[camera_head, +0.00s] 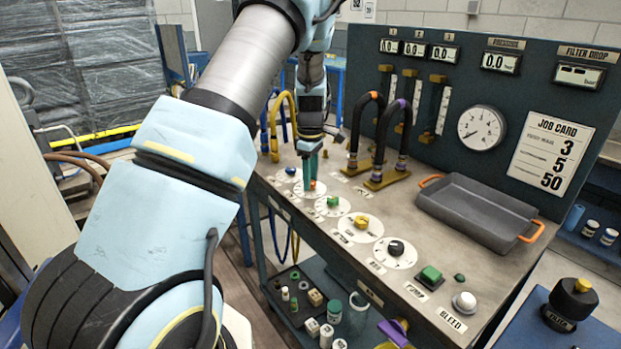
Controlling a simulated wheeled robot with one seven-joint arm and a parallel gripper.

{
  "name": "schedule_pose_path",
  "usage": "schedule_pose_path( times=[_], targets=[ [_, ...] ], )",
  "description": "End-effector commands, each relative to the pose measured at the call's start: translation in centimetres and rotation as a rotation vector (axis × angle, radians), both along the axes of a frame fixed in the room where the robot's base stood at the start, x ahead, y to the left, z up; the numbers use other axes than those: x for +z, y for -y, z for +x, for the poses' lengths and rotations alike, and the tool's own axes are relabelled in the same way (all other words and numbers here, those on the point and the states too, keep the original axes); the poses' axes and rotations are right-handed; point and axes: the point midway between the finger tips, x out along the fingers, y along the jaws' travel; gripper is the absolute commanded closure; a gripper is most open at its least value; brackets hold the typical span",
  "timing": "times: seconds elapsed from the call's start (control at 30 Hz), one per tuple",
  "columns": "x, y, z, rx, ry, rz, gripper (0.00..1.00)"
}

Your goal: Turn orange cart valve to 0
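The orange valve (313,185) is a small knob on a white round dial plate, in the row of dials along the left edge of the cart top (405,200). Only a bit of orange shows. My gripper (311,177) points straight down over this knob, with its teal fingertips at or just above it. The fingers overlap in this view, so I cannot tell whether they are open or closed on the knob. The dial's markings are too small and too covered to read.
Neighbouring knobs are blue (290,171), green (333,201), yellow (361,221) and black (396,247). Hoses in black (362,125) and yellow (291,105) arch close to my gripper. A grey tray (470,208) lies to the right. A gauge panel (455,80) stands behind.

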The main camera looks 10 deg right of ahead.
Motion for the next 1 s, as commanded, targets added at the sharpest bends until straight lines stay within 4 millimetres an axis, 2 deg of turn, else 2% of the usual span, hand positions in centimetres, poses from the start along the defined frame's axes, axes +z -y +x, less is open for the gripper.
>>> schedule_pose_path(
  times=[0.03, 0.27, 0.57, 0.73, 1.0],
  targets=[
    [0.1, 0.0, 0.1, 0.001, 0.003, -0.001, 0.54],
    [0.0, 0.0, 0.0, 0.0, 0.001, 0.0, 0.29],
    [0.3, 0.0, 0.1, -0.001, 0.001, 0.0, 0.29],
    [2.5, 0.0, 0.1, -0.002, 0.005, -0.002, 0.29],
    [7.8, 0.1, 0.1, -0.002, 0.005, -0.002, 0.29]
  ],
)
